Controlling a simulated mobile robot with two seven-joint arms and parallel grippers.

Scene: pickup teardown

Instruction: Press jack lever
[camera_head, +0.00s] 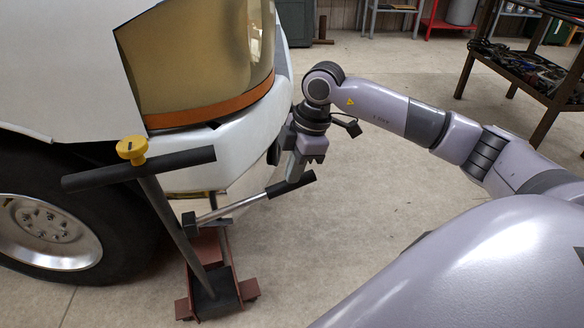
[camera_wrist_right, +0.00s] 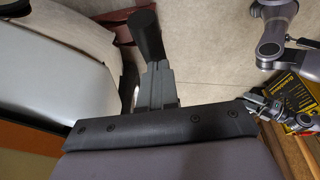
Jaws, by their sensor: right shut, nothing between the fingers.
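A reddish-brown floor jack (camera_head: 212,262) stands by the front of the white pickup (camera_head: 225,132). A tall T-handle (camera_head: 172,222) with a black crossbar and a yellow knob (camera_head: 132,149) rises from it. The jack lever (camera_head: 236,206) is a silver rod slanting up to the right, ending in a black grip (camera_head: 292,185). My right gripper (camera_head: 297,178) points down at this grip, shut and empty, and overlaps it in the head view. In the right wrist view the black grip (camera_wrist_right: 148,38) shows just beyond the fingertips (camera_wrist_right: 156,68). I cannot tell whether they touch.
The pickup's front wheel (camera_head: 48,225) is left of the jack, and its bumper (camera_head: 240,140) is close to my right wrist. A metal shelf (camera_head: 535,85) with tools stands at the far right. The floor (camera_head: 350,215) right of the lever is clear.

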